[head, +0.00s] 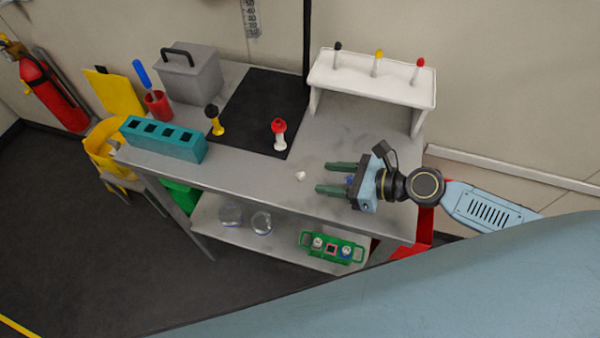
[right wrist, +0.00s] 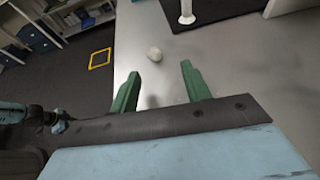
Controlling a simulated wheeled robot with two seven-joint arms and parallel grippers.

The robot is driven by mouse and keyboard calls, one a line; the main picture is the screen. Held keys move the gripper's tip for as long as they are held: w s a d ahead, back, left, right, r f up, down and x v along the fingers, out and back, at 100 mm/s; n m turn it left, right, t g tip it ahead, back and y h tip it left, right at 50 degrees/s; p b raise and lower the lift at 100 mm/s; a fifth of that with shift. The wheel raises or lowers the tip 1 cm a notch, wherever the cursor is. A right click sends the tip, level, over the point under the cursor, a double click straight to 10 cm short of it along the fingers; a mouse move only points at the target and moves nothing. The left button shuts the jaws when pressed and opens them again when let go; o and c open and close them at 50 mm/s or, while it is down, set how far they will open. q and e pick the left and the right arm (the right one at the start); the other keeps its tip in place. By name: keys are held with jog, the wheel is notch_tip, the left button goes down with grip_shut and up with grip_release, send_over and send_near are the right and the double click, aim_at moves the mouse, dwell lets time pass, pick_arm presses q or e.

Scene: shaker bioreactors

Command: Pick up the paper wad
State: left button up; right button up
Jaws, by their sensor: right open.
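A small white paper wad (head: 300,176) lies on the grey bench top, near its front edge. My right gripper (head: 318,178) comes in from the right, low over the bench, with its green fingers open and pointing left at the wad. In the right wrist view the wad (right wrist: 154,54) sits just beyond the tips of the open fingers (right wrist: 160,72), roughly centred between them. The gap between the fingers is empty.
A black mat (head: 262,105) holds a red-topped and a yellow-and-black piece. A white rack (head: 372,85) stands behind my right gripper. A teal block (head: 163,140) sits at the left front. The lower shelf (head: 215,235) holds jars and a green carrier.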

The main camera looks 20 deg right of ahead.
aim_at(305, 177)
jog(key=p+x, duration=0.1)
jog(key=x, duration=0.3)
jog(key=shift+s+a+r, duration=0.1)
jog(key=shift+a+r, duration=0.05)
jog(key=shift+a, duration=0.35)
jog(key=shift+w+a+f, duration=0.25)
jog(key=shift+a, duration=0.05)
grip_shut()
